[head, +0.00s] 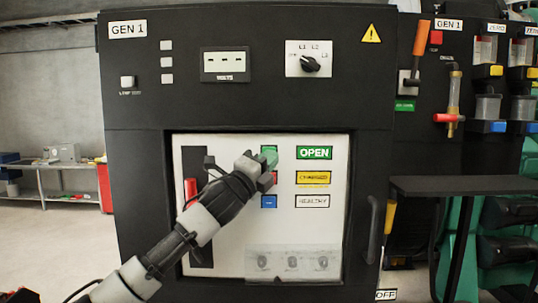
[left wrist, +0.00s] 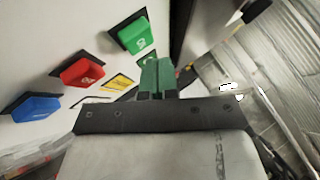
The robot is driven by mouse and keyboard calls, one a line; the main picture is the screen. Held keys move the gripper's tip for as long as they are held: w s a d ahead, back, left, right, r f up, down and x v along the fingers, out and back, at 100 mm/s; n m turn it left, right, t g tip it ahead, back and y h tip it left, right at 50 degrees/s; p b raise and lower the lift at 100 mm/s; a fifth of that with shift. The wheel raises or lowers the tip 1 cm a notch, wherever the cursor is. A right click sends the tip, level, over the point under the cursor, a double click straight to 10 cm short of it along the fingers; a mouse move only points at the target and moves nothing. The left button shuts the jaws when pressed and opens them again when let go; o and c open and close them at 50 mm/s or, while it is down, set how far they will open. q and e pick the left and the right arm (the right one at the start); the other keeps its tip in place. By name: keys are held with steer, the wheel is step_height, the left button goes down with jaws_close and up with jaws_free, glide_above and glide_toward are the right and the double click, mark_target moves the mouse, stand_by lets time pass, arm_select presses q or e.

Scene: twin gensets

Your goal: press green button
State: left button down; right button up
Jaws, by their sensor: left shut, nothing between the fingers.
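The green button (head: 269,151) is the top one of a column on the white panel (head: 225,240) of the GEN 1 cabinet. My left gripper (head: 257,163) is shut and empty, just in front of it, and covers part of it in the head view. In the left wrist view the green button (left wrist: 137,36) shows whole, and the shut fingertips (left wrist: 157,64) sit below and right of it, apart in the picture. I cannot tell the exact gap to the panel. My right gripper is not in view.
A red button (left wrist: 82,72) and a blue button (left wrist: 36,107) are in line with the green one. A red handle (head: 191,189) is at the panel's left, near my arm. A door handle (head: 374,230) is at the right. A dark shelf (head: 462,186) stands further right.

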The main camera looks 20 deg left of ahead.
arm_select(q)
steer(key=shift+w, duration=0.1)
stand_by(0.7)
steer(key=shift+w+a+p, duration=0.1)
steer(key=shift+w+p, duration=0.25)
steer(key=shift+p, duration=0.05)
steer(key=shift+w+a+r+p, duration=0.1)
steer(key=shift+w+a+p, duration=0.05)
steer(key=shift+w+p, duration=0.3)
stand_by(0.7)
steer(key=shift+s, duration=0.15)
steer(key=shift+s+d+b, duration=0.2)
steer(key=shift+s+b, duration=0.1)
steer(key=shift+s, duration=0.4)
